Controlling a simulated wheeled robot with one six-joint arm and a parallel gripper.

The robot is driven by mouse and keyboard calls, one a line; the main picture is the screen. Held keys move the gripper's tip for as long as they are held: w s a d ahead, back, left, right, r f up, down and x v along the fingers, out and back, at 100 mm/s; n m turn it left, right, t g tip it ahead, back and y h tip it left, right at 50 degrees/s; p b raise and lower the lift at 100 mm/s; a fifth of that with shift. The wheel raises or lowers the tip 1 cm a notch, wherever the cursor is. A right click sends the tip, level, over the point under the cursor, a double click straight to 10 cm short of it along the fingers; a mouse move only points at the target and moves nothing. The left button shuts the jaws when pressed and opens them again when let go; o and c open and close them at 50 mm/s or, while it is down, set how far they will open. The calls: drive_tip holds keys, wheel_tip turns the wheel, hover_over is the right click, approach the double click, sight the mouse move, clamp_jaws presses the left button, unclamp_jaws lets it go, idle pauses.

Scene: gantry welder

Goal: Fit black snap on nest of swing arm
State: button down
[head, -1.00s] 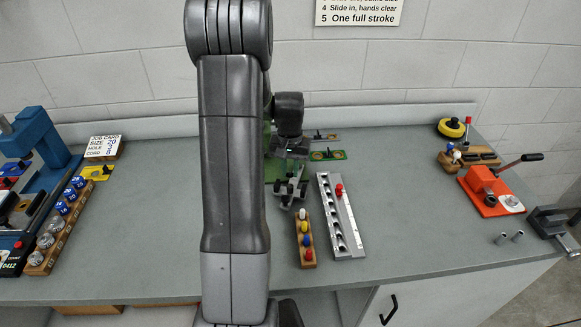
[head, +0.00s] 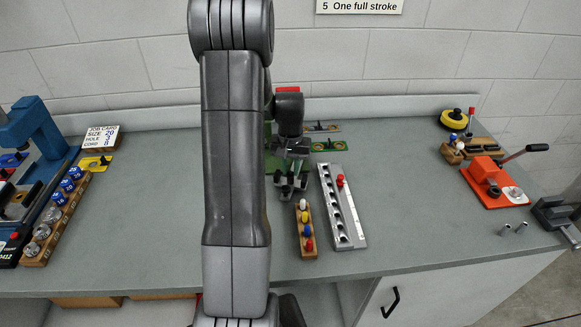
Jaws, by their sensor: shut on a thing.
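My gripper (head: 290,184) is over the middle of the bench, just right of my upright arm link. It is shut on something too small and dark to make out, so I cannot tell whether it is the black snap. A green piece of equipment (head: 270,166) stands behind my arm, mostly hidden. I cannot make out the swing arm or its nest. Near my gripper, a wooden block (head: 307,249) holds small white, yellow, blue and red pieces.
A grey slotted rail (head: 344,212) with a red piece (head: 340,181) lies right of my gripper. An orange lever press (head: 494,183) stands far right, a blue press (head: 32,140) far left. Green plates (head: 328,146) lie behind. Bench is clear between the rail and orange press.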

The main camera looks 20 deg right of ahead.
drive_tip(key=shift+f+b, duration=0.35)
drive_tip(key=shift+f, duration=0.05)
drive_tip(key=c, duration=1.2)
unclamp_jaws()
wheel_tip(320, 180, up, 14)
drive_tip(key=shift+f+b, duration=0.1)
drive_tip(key=shift+b, duration=0.6)
wheel_tip(320, 180, down, 14)
drive_tip(key=shift+r+p, duration=0.1)
drive_tip(key=shift+p, duration=0.7)
drive_tip(key=shift+r, duration=0.35)
drive_tip(key=shift+f, duration=0.1)
